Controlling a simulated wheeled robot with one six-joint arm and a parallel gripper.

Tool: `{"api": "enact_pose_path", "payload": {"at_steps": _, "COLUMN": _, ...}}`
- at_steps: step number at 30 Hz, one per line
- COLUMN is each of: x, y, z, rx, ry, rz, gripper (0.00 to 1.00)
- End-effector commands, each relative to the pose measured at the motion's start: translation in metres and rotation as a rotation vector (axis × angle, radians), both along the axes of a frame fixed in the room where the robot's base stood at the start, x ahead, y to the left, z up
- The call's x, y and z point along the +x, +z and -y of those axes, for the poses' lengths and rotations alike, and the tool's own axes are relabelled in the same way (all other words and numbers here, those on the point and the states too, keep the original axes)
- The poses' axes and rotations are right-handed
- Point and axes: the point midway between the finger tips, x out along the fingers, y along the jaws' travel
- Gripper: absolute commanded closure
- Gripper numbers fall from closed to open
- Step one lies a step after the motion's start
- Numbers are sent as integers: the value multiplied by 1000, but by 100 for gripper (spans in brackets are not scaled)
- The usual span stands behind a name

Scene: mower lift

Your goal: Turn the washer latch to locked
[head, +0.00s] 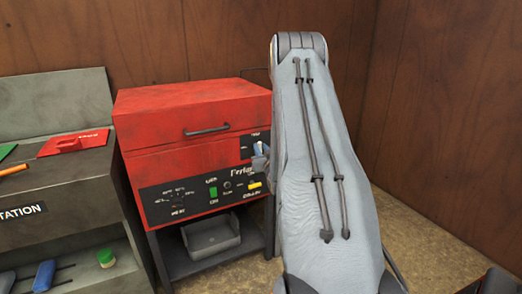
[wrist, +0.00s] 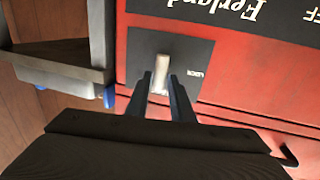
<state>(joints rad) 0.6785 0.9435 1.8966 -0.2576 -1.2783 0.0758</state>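The washer is a red cabinet (head: 190,113) with a black control panel on its front. Its latch (wrist: 162,72) is a short pale handle on a dark plate (wrist: 193,52) and stands nearly upright in the wrist view, slightly tilted. A "LOCK" label is printed to its right there. My gripper (wrist: 161,88) has its two dark fingers on either side of the latch, open, with a small gap showing on the right. Whether the left finger touches it, I cannot tell. In the head view my gripper (head: 260,158) is at the right of the washer front, partly hidden by my arm.
The washer lid carries a dark bar handle (head: 208,130). A grey tray (head: 211,236) sits on the shelf below. A grey station bench (head: 60,185) with tools stands at left. Wooden walls (head: 430,110) close the back and right; bare floor (head: 425,220) lies at right.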

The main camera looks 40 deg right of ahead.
Motion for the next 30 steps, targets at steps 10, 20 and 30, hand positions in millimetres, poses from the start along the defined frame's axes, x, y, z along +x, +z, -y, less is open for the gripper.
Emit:
{"api": "enact_pose_path", "payload": {"at_steps": 10, "x": 0, "y": 0, "z": 0, "rx": -8, "ry": 0, "rz": -2, "gripper": 100}}
{"api": "enact_pose_path", "payload": {"at_steps": 20, "x": 1, "y": -3, "z": -2, "rx": -142, "ry": 0, "rz": -34, "gripper": 100}}
{"api": "enact_pose_path", "payload": {"at_steps": 30, "x": 1, "y": -5, "z": -4, "rx": -439, "ry": -1, "rz": -103, "gripper": 100}}
